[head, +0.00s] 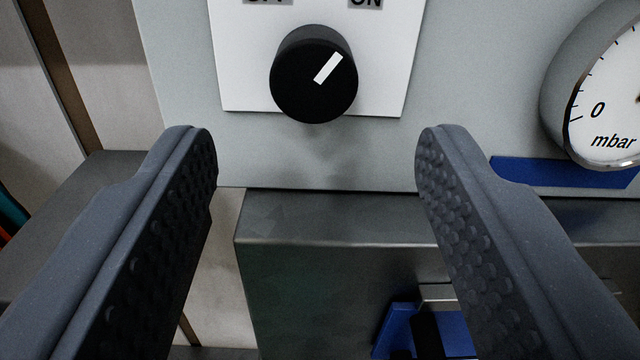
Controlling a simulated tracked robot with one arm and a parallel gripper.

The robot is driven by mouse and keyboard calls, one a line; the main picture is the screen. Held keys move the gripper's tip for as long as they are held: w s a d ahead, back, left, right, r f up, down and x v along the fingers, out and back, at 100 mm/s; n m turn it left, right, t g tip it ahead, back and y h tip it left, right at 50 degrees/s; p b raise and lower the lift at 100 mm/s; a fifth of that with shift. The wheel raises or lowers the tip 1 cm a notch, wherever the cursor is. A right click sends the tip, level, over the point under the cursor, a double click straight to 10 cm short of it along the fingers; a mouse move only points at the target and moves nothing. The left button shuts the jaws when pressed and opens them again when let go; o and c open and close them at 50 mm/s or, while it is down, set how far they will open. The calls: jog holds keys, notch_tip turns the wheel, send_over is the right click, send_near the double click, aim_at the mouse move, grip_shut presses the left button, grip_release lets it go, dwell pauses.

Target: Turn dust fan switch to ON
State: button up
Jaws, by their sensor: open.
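The dust fan switch is a round black knob (312,80) with a white pointer mark, on a white plate (240,85) at the upper middle of the view. Its pointer slants up and to the right, toward the ON label (366,3). The OFF label at the upper left is partly cut off by the top edge. My gripper (316,145) is open and empty. Its two ribbed fingers stand wide apart, one on each side below the knob. They appear not to touch it.
A pressure gauge (610,95) marked mbar sits at the right above a blue strip (560,172). Below the grey panel (180,60), a dark metal box (330,270) juts out, with a blue part (398,330) on its front. Orange and teal items show at the left edge.

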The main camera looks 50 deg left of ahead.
jog(key=b+v, duration=0.1)
jog(key=v, duration=0.7)
jog(key=shift+d, duration=0.15)
dwell(0.4)
jog(key=w+d+r+m+t+h+b, duration=0.1)
jog(key=w+d+r+m+h+b, duration=0.15)
jog(key=d, duration=0.45)
jog(key=w+d+r+m+t+h+b, duration=0.1)
jog(key=w+d+r+t+h+b, duration=0.2)
jog(key=d, duration=0.4)
jog(key=w+d+r+m+h+b, duration=0.2)
jog(key=d+r+h, duration=0.25)
jog(key=d, duration=0.25)
jog(key=s+d+r+m+h+b, duration=0.3)
jog(key=s+d+r+m+b, duration=0.2)
jog(key=s+r, duration=0.5)
jog(key=s+b, duration=0.1)
jog(key=s, duration=0.2)
jog(key=shift+d+h, duration=0.3)
jog(key=shift+d, duration=0.05)
